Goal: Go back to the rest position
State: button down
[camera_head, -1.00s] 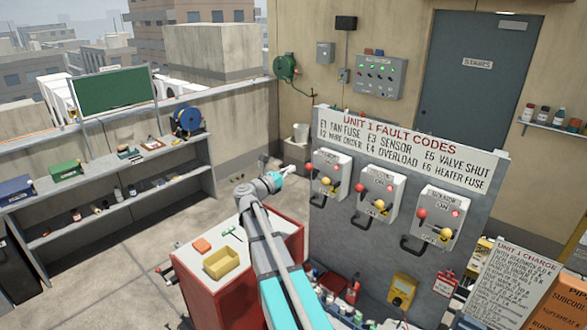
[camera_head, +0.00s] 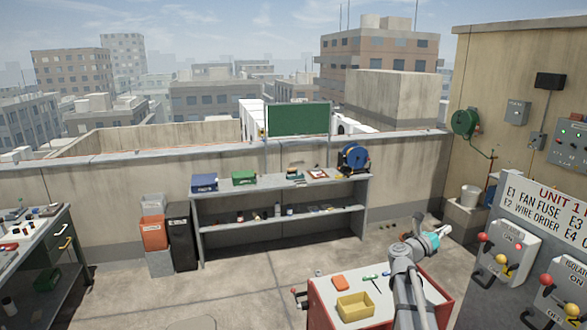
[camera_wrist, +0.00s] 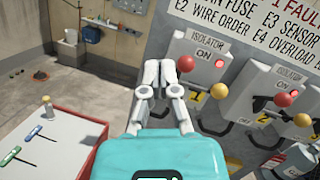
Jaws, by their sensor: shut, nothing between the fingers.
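My gripper (camera_wrist: 157,72) is shut and empty in the wrist view, its pale fingertips together in front of the isolator panel. In the head view my gripper (camera_head: 443,230) shows small at the end of my arm, left of the panel and beyond the red cart. The nearest isolator box (camera_wrist: 202,62) reads ON, with a red knob, a lit red lamp and a yellow tag numbered 1. From the wrist view I cannot tell how far the fingertips are from this box. A second isolator box (camera_wrist: 284,90) stands to its right.
The red cart (camera_head: 322,313) carries a yellow bin (camera_head: 355,306), an orange block (camera_head: 340,282) and green-handled tools. A grey shelf (camera_head: 215,223) stands along the parapet, with bins (camera_head: 183,242) to its left. A workbench (camera_head: 40,235) is at far left. Open floor (camera_head: 240,290) lies between.

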jog(key=w+a+f+n+t+y+b, duration=0.3)
jog(key=a+f+n+t+y, duration=0.15)
jog(key=a+n, duration=0.35)
jog(key=w+a+f+n+t+y+b, duration=0.25)
jog(key=a+n+t+y, duration=0.3)
jog(key=n, duration=0.35)
jog(key=s+a+f+n+g+y+b, duration=0.2)
jog(key=a+f+n+y+b, duration=0.1)
jog(key=a+f+n+y, duration=0.3)
jog(key=s+a+f+n+g+y+b, duration=0.2)
jog(key=a+f+n+y, duration=0.2)
jog(key=a+f+n, duration=0.35)
jog(key=s+a+f+n+g+b, duration=0.35)
jog(key=s+f+n, duration=0.2)
jog(key=f, duration=0.25)
jog(key=s+a+f+n+g+b, duration=0.2)
jog(key=s+f+n+g, duration=0.25)
jog(key=s+f, duration=0.2)
jog(key=s+d+f+n+g+h+b, duration=0.1)
jog(key=s+f+n+g+b, duration=0.1)
jog(key=s, duration=0.4)
jog(key=s+d+f+n+g+b, duration=0.1)
jog(key=s+f+n+g+b, duration=0.1)
jog(key=s+f+g, duration=0.2)
jog(key=shift+s+f+g+h, duration=0.4)
jog(key=shift+s+f, duration=0.8)
jog(key=shift+s, duration=0.35)
